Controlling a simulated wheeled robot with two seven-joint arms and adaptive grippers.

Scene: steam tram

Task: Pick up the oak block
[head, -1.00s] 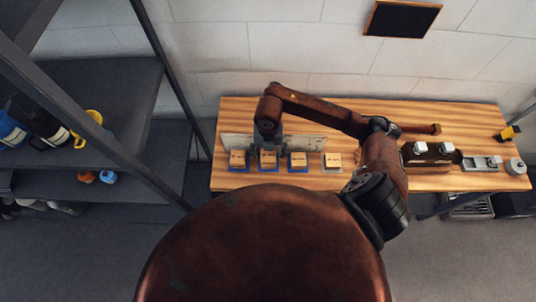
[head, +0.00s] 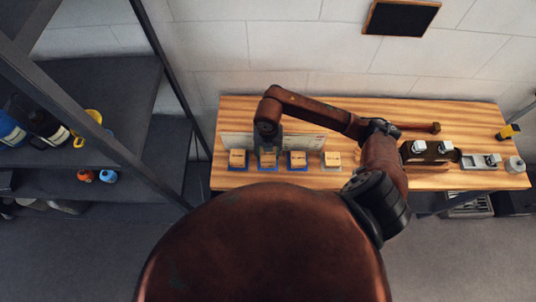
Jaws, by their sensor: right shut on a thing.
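Several small light-wood blocks stand in a row on blue and grey bases along the front left of the workbench. From left they are a first block (head: 237,158), a second block (head: 267,159), a third block (head: 298,160) and a fourth block (head: 332,159) on a grey base. Their dark labels are too small to read, so I cannot tell by name which one is oak. My right gripper (head: 268,149) points down at the second block and is shut on it. The block still appears at its base; I cannot see any gap beneath. My left gripper is not in view.
A pale panel (head: 238,141) stands behind the blocks. A hammer-like tool (head: 434,128), a dark wooden holder (head: 428,158) and a grey metal piece (head: 472,161) lie on the workbench (head: 230,108) to the right. Shelves (head: 105,85) with bottles stand at left.

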